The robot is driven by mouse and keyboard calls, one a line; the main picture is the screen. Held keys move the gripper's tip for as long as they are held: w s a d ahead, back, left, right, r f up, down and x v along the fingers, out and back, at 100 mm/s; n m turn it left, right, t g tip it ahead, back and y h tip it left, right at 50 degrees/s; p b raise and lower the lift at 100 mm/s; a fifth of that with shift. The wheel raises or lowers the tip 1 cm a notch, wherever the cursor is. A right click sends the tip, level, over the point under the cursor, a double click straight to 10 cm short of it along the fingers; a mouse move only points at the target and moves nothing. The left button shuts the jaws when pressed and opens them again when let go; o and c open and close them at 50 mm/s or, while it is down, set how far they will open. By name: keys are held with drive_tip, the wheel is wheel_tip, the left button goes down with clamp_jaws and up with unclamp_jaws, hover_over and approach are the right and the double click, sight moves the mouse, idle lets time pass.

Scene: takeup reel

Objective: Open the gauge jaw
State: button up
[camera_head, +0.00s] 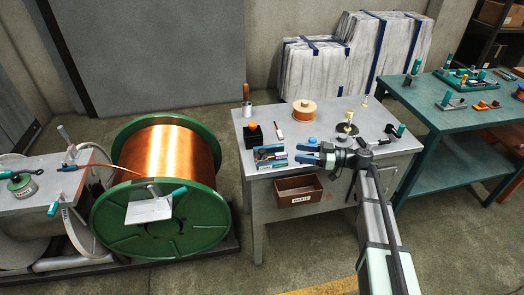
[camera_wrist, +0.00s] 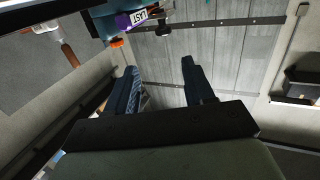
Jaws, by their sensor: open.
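My gripper (camera_head: 304,153) reaches over the front edge of the grey bench, its dark blue fingers pointing left, apart and empty. In the wrist view the two fingers (camera_wrist: 160,75) are spread with nothing between them. A small blue-and-dark device (camera_head: 270,154) with a pale label stands at the bench's front left, just left of the fingertips. The wrist view shows a blue body with a purple-and-white label (camera_wrist: 137,18) reading LAST and an orange part (camera_wrist: 117,42), beyond the fingers. I cannot make out a gauge jaw or its state.
The grey bench (camera_head: 350,160) also holds a copper spool (camera_head: 304,110), a black block with an orange top (camera_head: 253,133) and a round dark stand (camera_head: 346,128). A brown bin (camera_head: 298,190) sits below. A large copper reel (camera_head: 167,155) stands left, a teal table (camera_head: 455,115) right.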

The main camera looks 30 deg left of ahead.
sight(263, 150)
drive_tip(key=x, duration=1.4)
drive_tip(key=shift+s+a+f, duration=0.2)
drive_tip(key=shift+s+f, duration=0.05)
drive_tip(key=shift+s, duration=0.3)
drive_tip(key=c, duration=0.9)
